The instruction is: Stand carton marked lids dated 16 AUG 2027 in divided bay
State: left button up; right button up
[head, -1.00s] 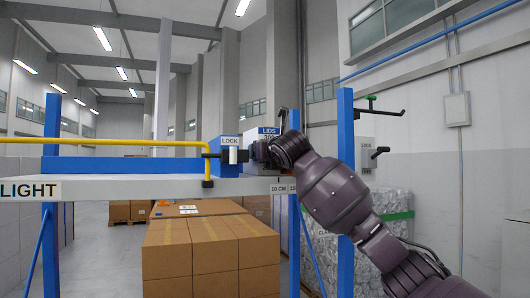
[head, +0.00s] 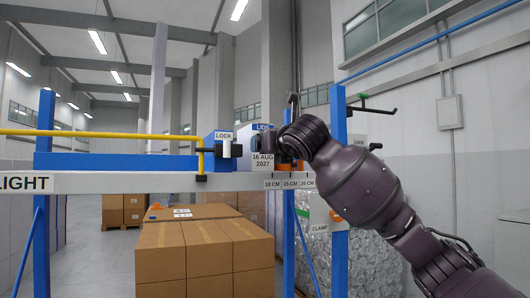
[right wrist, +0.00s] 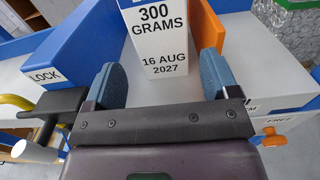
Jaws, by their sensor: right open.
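The white carton (head: 264,161) with a blue LIDS top band and the date 16 AUG 2027 stands upright on the shelf in the head view. In the right wrist view the carton (right wrist: 160,40) reads 300 GRAMS and 16 AUG 2027. It stands between a blue wall (right wrist: 90,35) and an orange divider (right wrist: 206,24) of the bay. My right gripper (right wrist: 163,72) is open, its fingertips left and right of the carton's near end, with gaps showing. In the head view the right gripper (head: 290,146) is beside the carton, partly covering it. My left gripper is not in view.
A yellow rail (head: 110,134) runs along the shelf's left part. A black clamp (right wrist: 55,107) sits by the LOCK label. An orange knob (right wrist: 272,138) is at the front right. Brown boxes (head: 205,258) stand below. White shelf right of the divider is bare.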

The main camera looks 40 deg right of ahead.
jog(key=shift+v, duration=1.35)
jog(key=shift+f, duration=0.1)
